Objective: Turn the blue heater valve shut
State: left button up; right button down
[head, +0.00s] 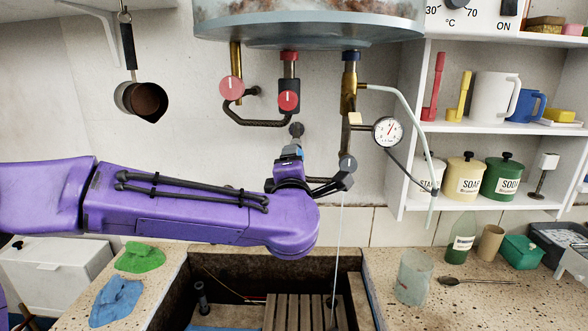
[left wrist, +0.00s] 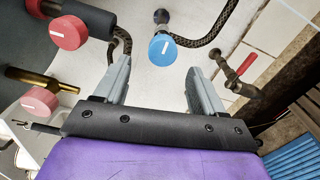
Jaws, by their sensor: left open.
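The blue heater valve (left wrist: 163,48) is a round knob with a white mark on its face, on a braided pipe by the wall in the left wrist view. My left gripper (left wrist: 158,68) is open, with its two grey fingers spread on either side of the line to the knob. The knob appears just beyond the fingertips and between them, and I see no contact. In the head view my left gripper (head: 289,151) points up at the wall below the heater (head: 310,28). There the knob is mostly hidden behind the gripper. My right gripper is not in view.
Red knobs (head: 231,88) hang on pipes under the heater, close above my gripper. A pressure gauge (head: 388,131) and hose are to the right. A red-handled tap (left wrist: 240,70) is near the right finger. The stone trough (head: 180,285) lies below my arm.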

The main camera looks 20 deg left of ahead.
pick_arm(q)
jog(key=shift+s+d, duration=0.1)
jog(key=shift+s, duration=0.3)
